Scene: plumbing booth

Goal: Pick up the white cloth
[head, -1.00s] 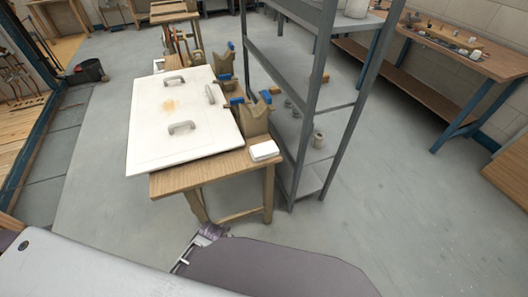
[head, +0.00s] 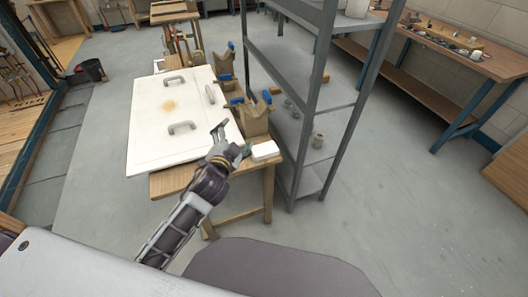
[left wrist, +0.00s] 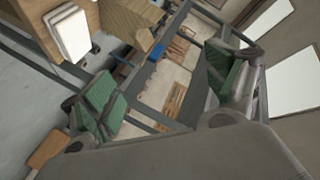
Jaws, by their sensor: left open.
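The white cloth (head: 265,150) is a small folded block lying at the near right corner of the wooden table. It also shows in the left wrist view (left wrist: 68,33) at the upper left, outside the fingers. My left gripper (head: 231,142) is open and empty, just left of the cloth and above the table's near edge. Its two green finger pads (left wrist: 165,85) stand wide apart in the left wrist view. My right gripper is in neither view.
A white panel (head: 150,130) with grey handles covers most of the table (head: 170,184). Brown stands with blue tops (head: 257,120) are behind the cloth. A grey metal shelf rack (head: 301,150) rises close to the right. The floor at the front right is clear.

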